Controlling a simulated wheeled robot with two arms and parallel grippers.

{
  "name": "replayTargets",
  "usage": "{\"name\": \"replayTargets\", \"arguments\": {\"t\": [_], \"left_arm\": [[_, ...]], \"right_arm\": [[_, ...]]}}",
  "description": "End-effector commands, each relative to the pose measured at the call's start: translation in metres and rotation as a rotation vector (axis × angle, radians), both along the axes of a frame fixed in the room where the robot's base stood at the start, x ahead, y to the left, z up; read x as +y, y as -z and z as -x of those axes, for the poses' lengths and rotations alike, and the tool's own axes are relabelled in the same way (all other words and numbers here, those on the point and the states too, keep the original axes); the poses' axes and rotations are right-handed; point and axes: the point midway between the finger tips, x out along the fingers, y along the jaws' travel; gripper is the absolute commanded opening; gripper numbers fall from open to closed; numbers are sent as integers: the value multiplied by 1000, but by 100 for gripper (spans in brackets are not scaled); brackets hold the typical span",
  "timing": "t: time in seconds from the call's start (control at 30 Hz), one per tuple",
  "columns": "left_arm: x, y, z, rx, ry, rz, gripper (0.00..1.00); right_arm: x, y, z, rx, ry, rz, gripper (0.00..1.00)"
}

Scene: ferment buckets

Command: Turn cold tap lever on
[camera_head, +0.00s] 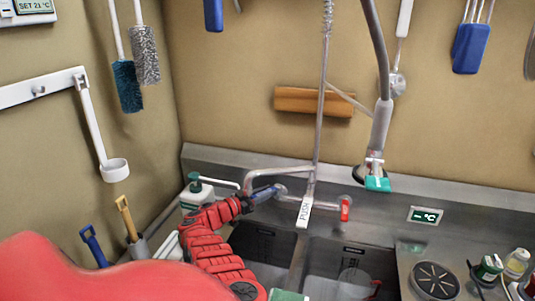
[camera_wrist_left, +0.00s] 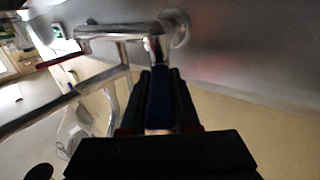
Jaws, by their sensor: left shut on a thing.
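The cold tap lever is a blue handle (camera_head: 263,194) on the left side of the chrome faucet (camera_head: 311,150) at the back of the sink. My left gripper (camera_head: 250,199), on a red arm from the lower left, is shut on this lever. In the left wrist view, the dark blue lever (camera_wrist_left: 160,98) lies between the two black fingers, with the chrome tap body (camera_wrist_left: 155,45) just beyond. The fingers hide part of the lever. A red lever (camera_head: 345,208) is on the faucet's right side. My right gripper is not in view.
Two sink basins (camera_head: 298,258) lie below the faucet. A label marked PUSH (camera_head: 304,213) hangs at the faucet's middle. A spray head (camera_head: 377,172) hangs at the right. A soap bottle (camera_head: 196,192) stands close left of my gripper. Small bottles (camera_head: 488,268) stand at the lower right.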

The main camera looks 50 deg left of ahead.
Motion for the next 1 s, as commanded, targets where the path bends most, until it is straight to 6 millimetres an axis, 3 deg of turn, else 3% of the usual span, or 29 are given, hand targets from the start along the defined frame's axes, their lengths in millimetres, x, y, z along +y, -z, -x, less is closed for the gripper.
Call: {"name": "replayTargets", "arguments": {"t": [0.43, 0.47, 0.6, 1.0], "left_arm": [[0, -1, -1, -1, 8, 0, 0], [0, -1, -1, -1, 8, 0, 35], [0, -1, -1, -1, 7, 0, 60], [1, 1, 6, 1, 5, 1, 60]], "right_arm": [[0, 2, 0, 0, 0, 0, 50], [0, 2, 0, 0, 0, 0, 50], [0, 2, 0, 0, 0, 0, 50], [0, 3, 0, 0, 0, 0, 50]]}}
